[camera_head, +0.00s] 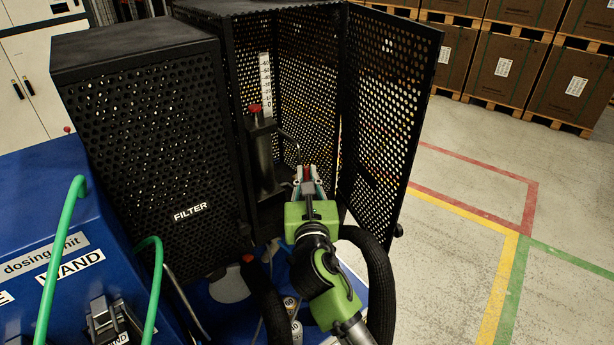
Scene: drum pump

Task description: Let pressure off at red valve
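My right gripper (307,172) reaches into the open black mesh cabinet from the front, its green wrist below. A small red part, possibly the red valve (306,174), shows between its fingertips. The fingers are close around it, but I cannot tell whether they grip it. Most of the valve is hidden by the gripper. A dark upright cylinder (262,155) with a red cap (254,108) stands to the left inside the cabinet, apart from the gripper. My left gripper is not in view.
The mesh door (388,110) stands open close to the right of my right arm. The black FILTER housing (150,160) is on the left. A blue dosing unit (50,190) with green hoses (66,235) is at lower left. The floor (450,260) at right is clear; boxes (495,65) stand behind.

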